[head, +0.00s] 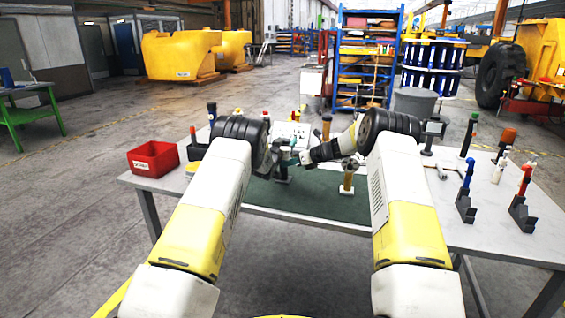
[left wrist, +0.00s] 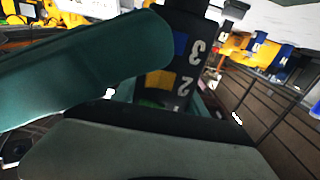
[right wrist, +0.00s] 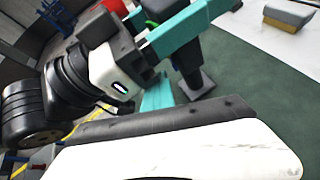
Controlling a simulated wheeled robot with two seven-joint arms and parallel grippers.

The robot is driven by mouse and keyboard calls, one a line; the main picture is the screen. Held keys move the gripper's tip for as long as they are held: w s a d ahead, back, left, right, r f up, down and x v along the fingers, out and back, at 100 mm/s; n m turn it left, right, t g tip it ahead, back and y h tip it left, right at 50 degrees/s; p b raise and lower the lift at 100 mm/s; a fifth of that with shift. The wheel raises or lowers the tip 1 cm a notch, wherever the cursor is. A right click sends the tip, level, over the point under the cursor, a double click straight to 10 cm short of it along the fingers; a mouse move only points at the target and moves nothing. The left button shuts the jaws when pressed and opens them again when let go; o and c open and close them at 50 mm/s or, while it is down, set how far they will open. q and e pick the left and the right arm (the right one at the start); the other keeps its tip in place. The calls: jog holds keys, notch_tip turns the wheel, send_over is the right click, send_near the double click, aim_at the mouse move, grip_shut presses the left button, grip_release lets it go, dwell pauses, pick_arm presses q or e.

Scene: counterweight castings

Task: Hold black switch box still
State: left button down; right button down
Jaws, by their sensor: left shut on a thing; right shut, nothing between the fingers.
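The black switch box (head: 282,172) stands upright on the green mat, mostly hidden by my grippers in the head view. In the left wrist view its dark face (left wrist: 186,62) carries white numbers 3 and 2 beside blue, yellow and green patches. My left gripper (head: 286,157) is shut on its upper part. The right wrist view shows the box's dark body (right wrist: 189,62) below the left gripper's teal fingers. My right gripper (head: 304,158) is shut and empty, close to the box's right side. I cannot tell whether it touches the box.
The green mat (head: 320,203) lies on the grey table. A brass-coloured cylinder (head: 348,180) stands on it to the right. A red bin (head: 153,158) sits at the left, and holders with red (head: 523,195) and blue (head: 466,190) handles stand at the right. The mat's front is clear.

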pick_arm(q)
jog(key=shift+s+a+f, duration=0.1)
jog(key=shift+a+f, duration=0.05)
jog(key=shift+f, duration=0.3)
pick_arm(e)
jog(key=shift+s+d+r, duration=0.1)
jog(key=shift+s+d, duration=0.15)
jog(key=shift+s, duration=0.5)
jog(key=shift+s+d+f, duration=0.1)
jog(key=shift+s+d, duration=0.2)
jog(key=shift+s, duration=0.5)
jog(key=shift+s+d+r, duration=0.1)
jog(key=shift+s+d, duration=0.15)
jog(key=shift+s, duration=0.5)
pick_arm(q)
jog(key=c, duration=0.8)
grip_release()
jog(key=shift+o, duration=1.4)
jog(key=shift+r, duration=0.3)
